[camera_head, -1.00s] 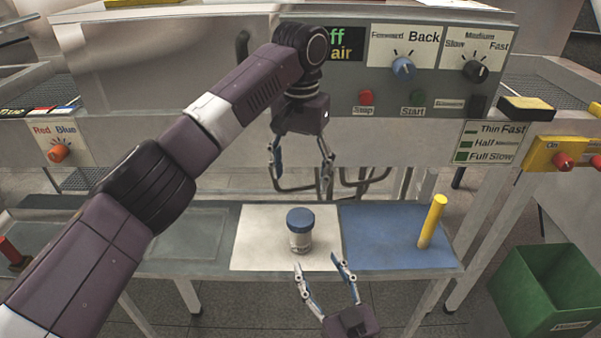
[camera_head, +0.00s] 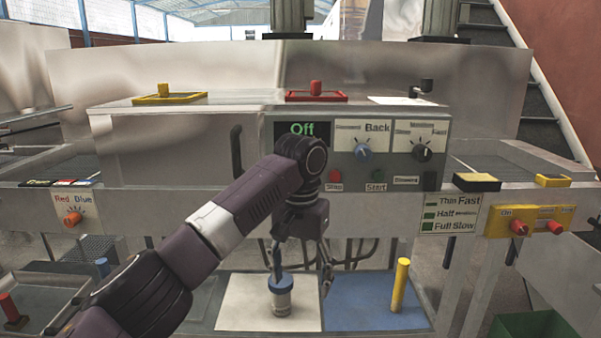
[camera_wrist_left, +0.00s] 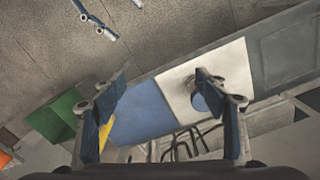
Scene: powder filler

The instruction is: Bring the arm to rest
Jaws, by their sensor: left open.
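My left arm reaches in from the lower left in the head view. My left gripper (camera_head: 300,270) points down in front of the machine's panel, open and empty. One finger overlaps the blue-lidded jar (camera_head: 282,300) in the picture; I see no grip on it. In the left wrist view the two fingers of my left gripper (camera_wrist_left: 165,108) are spread wide, with the white and blue mats beyond them. My right gripper is out of the head view; fingers at the top of the left wrist view (camera_wrist_left: 98,20) look like its own.
The jar stands on a white mat (camera_head: 240,310), beside a blue mat (camera_head: 350,315) with a yellow cylinder (camera_head: 400,285). The control panel (camera_head: 380,155) with knobs and buttons is close behind my gripper. A green bin (camera_head: 530,325) is at the lower right.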

